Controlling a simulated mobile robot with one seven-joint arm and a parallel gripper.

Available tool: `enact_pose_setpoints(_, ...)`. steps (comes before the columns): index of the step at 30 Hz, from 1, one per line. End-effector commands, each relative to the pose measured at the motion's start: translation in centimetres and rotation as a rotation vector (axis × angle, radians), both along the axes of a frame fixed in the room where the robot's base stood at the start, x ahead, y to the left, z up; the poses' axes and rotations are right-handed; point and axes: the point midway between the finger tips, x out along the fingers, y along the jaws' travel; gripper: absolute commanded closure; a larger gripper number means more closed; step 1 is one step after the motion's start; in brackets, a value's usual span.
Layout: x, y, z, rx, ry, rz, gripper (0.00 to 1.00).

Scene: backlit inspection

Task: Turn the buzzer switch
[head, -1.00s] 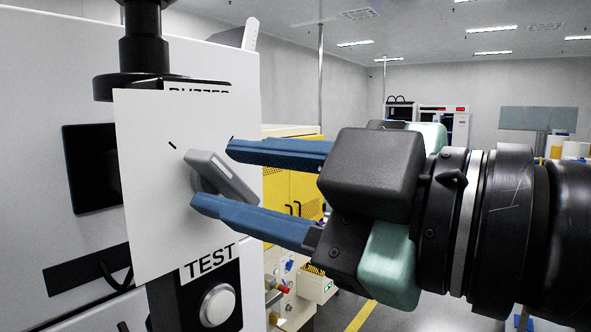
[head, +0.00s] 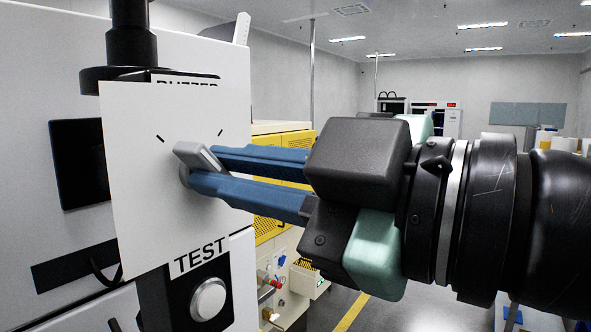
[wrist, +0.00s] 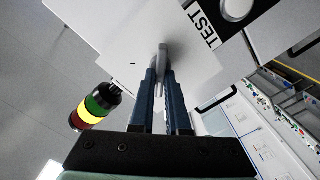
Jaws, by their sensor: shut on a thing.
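The buzzer switch (head: 203,158) is a grey lever knob on a white square plate (head: 150,215) with two short black marks above it. The plate partly covers the BUZZER label. The knob is tilted, its upper end toward the upper left mark. My gripper (head: 215,172) comes from the right, its blue fingers shut on the knob, one on each side. In the wrist view the knob (wrist: 162,58) stands between the fingertips, and the fingers (wrist: 161,85) point at the plate.
Below the plate are a TEST label (head: 202,256) and a round silver button (head: 208,299). A black column (head: 130,35) stands above the plate. A red, yellow and green signal light (wrist: 95,108) shows in the wrist view. Yellow cabinets stand behind.

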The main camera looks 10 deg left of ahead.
Motion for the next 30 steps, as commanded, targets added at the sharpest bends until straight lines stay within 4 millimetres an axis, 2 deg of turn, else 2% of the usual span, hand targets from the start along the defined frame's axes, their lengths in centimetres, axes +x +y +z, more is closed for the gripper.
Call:
enact_pose_setpoints(8, 0.05, -0.01, -0.04, 0.054, 0.149, 0.0, 1.0)
enact_pose_setpoints(30, 0.44, -0.16, 0.19, 0.292, 0.804, 0.0, 1.0)
